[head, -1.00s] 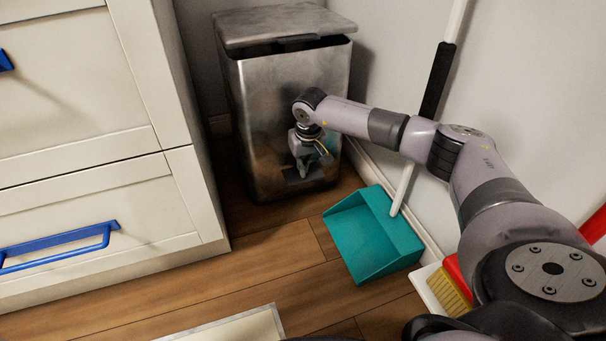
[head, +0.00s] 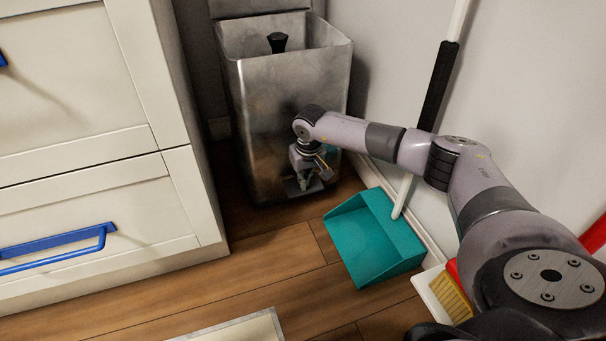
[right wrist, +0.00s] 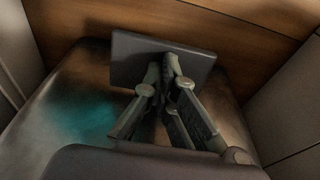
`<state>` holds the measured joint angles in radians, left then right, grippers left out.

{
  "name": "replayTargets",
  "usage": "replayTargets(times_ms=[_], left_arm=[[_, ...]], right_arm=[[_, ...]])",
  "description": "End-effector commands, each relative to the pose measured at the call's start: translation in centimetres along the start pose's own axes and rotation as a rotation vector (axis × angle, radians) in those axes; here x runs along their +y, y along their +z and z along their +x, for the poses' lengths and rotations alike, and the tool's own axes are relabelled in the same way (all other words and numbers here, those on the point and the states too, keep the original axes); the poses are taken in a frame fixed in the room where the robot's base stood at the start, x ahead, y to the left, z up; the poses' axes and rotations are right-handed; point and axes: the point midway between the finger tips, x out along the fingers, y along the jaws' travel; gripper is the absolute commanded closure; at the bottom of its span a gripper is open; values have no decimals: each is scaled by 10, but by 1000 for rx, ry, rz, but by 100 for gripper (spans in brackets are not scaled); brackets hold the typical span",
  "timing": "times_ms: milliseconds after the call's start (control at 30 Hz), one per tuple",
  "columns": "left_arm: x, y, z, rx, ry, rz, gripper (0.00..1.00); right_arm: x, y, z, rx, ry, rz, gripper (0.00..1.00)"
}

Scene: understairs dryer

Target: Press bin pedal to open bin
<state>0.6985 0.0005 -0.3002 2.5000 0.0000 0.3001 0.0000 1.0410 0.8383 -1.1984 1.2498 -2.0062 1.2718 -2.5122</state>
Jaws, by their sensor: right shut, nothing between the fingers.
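The metal bin (head: 270,85) stands in the corner, its lid (head: 262,7) swung up at the back. The bin's inside shows, with a dark knob-like thing (head: 278,42) in it. My right gripper (head: 304,184) is low at the bin's front, pointing down at the pedal (head: 291,188). In the right wrist view the fingertips (right wrist: 164,68) are shut with nothing between them, over the flat dark pedal (right wrist: 130,60). They appear to touch the pedal. My left gripper is not in view.
A teal dustpan (head: 372,240) lies on the floor right of the bin, its handle leaning on the wall. A red and white brush (head: 447,292) is near it. White drawers with blue handles (head: 60,245) stand at left. Wooden floor (head: 270,262) between them is clear.

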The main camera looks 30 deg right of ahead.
Motion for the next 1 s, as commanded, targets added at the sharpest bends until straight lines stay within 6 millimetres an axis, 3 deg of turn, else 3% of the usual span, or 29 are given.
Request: replayTargets(times_ms=[100,600,700,1000], left_arm=[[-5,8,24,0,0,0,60],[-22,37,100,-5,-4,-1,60],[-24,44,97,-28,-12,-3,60],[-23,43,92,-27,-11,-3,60]], right_arm=[[0,-7,-29,4,-1,1,100],[0,-26,-125,5,-2,0,100],[0,-27,-133,4,-1,0,100],[0,-27,-130,5,-2,1,100]])
